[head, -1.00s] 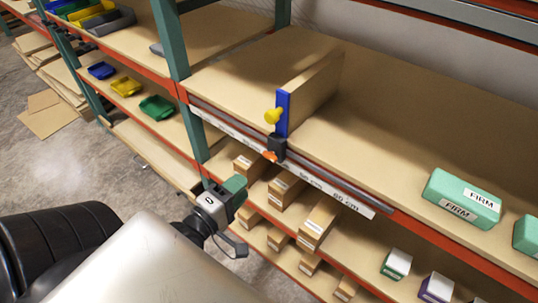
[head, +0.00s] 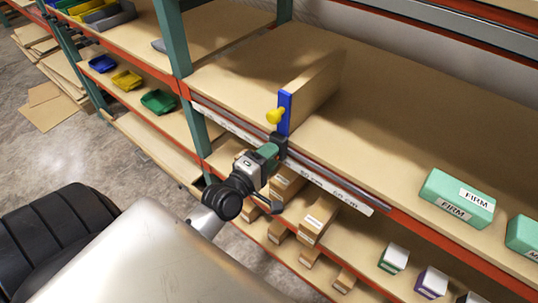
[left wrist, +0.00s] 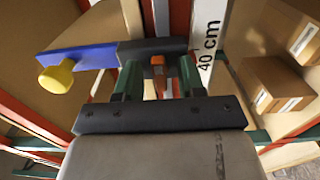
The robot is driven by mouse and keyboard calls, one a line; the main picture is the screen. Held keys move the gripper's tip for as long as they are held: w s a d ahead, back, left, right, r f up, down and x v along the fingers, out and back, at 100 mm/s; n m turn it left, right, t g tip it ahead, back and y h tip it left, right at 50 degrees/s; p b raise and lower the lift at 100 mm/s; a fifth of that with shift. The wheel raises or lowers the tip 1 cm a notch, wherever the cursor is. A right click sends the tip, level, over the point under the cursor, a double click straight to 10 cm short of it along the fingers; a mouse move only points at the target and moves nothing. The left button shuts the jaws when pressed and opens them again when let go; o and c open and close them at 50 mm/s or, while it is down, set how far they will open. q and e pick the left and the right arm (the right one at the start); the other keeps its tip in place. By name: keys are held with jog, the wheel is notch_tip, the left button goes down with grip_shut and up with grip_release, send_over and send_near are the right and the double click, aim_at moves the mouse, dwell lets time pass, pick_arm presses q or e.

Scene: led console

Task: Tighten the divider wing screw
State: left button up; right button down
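The divider (head: 315,90) stands upright across the upper shelf board. Its front end has a blue strip (head: 286,112) with a yellow knob (head: 275,116) on its left face, and a black clamp block (head: 280,144) at the shelf edge. In the left wrist view an orange piece (left wrist: 157,66), apparently the wing screw, sticks out below the black block (left wrist: 150,48). My left gripper (left wrist: 160,78) is at this block, its two green fingers open on either side of the orange piece, with gaps showing. In the head view the left gripper (head: 268,152) hides the orange piece. My right gripper is out of view.
A label rail with centimetre marks (head: 340,193) runs along the shelf's red front edge. Cardboard boxes (head: 320,217) sit on the shelf below, close to my gripper. Green boxes (head: 457,198) stand on the upper shelf at right. The board around the divider is clear.

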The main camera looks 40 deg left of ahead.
pick_arm(q)
grip_shut()
jog(key=shift+m, duration=0.3)
jog(key=shift+f+m+p, duration=0.15)
jog(key=shift+m+p, duration=1.9)
jog(key=shift+m, duration=4.1)
jog(key=shift+f+m+p, duration=0.1)
jog(key=shift+m+p, duration=1.95)
jog(key=shift+m, duration=4.1)
